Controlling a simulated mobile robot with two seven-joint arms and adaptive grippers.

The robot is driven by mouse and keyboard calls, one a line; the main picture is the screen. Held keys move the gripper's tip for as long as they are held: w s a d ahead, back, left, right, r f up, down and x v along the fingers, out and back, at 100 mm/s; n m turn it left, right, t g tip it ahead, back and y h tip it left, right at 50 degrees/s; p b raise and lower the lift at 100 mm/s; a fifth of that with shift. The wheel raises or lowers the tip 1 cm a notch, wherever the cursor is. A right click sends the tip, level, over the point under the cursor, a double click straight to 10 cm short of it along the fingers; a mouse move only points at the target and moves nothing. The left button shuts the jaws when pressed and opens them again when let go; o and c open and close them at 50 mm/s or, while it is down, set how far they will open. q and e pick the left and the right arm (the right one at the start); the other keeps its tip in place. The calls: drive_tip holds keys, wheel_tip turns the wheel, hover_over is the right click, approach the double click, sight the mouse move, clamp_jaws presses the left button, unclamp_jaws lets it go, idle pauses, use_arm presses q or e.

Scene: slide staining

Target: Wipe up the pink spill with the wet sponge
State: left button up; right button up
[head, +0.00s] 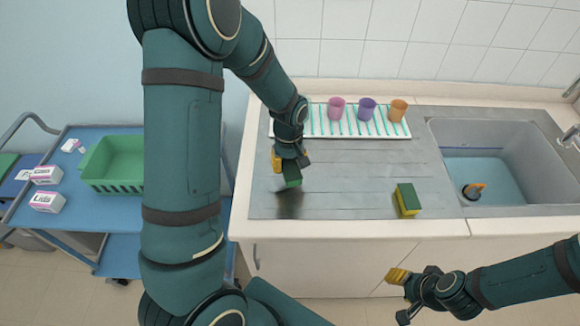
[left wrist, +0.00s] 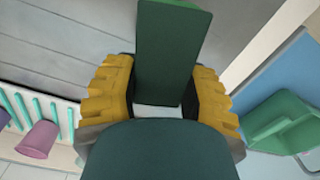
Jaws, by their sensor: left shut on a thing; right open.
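My left gripper (head: 288,160) is shut on a dark green sponge (head: 292,176) over the left part of the metal draining board (head: 340,170). In the left wrist view the sponge (left wrist: 172,50) stands out between the two yellow fingertips (left wrist: 168,95). A dark patch, perhaps its reflection, shows on the board just below it. A second sponge (head: 407,199), green on top and yellow below, lies near the front edge of the board, left of the sink. No pink spill can be made out. My right gripper (head: 400,297) is open and empty, low in front of the cabinet.
Pink (head: 336,108), purple (head: 367,109) and orange (head: 398,110) cups stand on a white rack (head: 350,128) behind. The sink (head: 485,165) at right holds water and a dark object with an orange part (head: 474,190). A blue cart (head: 75,215) with a green basket (head: 115,163) stands left.

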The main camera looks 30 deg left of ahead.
use_arm(q)
drive_tip(key=shift+r+p, duration=0.9)
drive_tip(key=shift+r, duration=0.75)
drive_tip(key=shift+f, duration=0.1)
drive_tip(key=shift+d, duration=0.1)
